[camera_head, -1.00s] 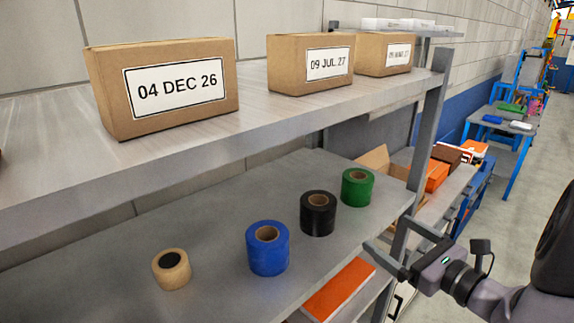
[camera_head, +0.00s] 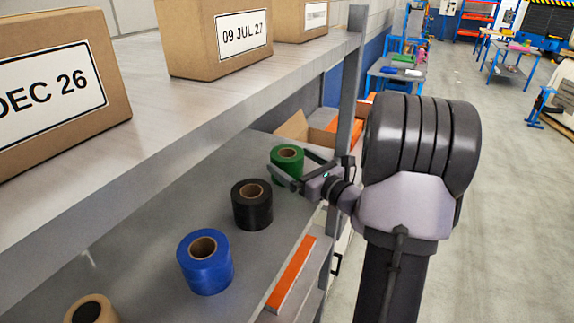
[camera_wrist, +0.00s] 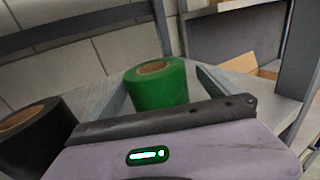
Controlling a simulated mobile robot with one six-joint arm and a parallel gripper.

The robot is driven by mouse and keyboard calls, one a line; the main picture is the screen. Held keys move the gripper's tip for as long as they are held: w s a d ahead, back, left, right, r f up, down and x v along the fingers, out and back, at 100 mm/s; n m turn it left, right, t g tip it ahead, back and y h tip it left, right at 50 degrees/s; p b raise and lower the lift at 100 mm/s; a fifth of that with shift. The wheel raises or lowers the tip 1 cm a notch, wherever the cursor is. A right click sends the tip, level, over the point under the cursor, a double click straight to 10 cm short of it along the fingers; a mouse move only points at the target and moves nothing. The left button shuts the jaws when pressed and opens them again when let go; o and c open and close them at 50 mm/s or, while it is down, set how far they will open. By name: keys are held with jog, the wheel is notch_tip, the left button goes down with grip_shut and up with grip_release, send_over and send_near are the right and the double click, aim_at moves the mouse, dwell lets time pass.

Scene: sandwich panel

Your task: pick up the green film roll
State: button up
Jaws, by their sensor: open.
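The green film roll (camera_head: 287,158) stands upright on the lower shelf, the farthest of the rolls along it. It also shows in the wrist view (camera_wrist: 157,84), just beyond the gripper's body. My gripper (camera_head: 288,168) is open, reaching in from the right at roll height, with its fingers on either side of the green roll. In the wrist view one finger (camera_wrist: 225,92) is to the right of the roll and the other is to its left. I cannot tell whether either finger touches it.
The black roll (camera_head: 252,205) stands close to the gripper's near side. The blue roll (camera_head: 205,262) and a tan roll (camera_head: 92,310) are nearer. A shelf post (camera_head: 347,110) rises right beside my arm. The upper shelf (camera_head: 150,95) with cardboard boxes hangs above. An open carton (camera_head: 296,130) lies behind.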

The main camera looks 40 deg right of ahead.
aim_at(282, 153)
jog(key=w, duration=0.5)
jog(key=shift+w+a+r, duration=0.1)
jog(key=shift+a+r, duration=0.15)
jog(key=shift+r, duration=0.15)
jog(key=shift+c, duration=0.2)
jog(key=c, duration=1.5)
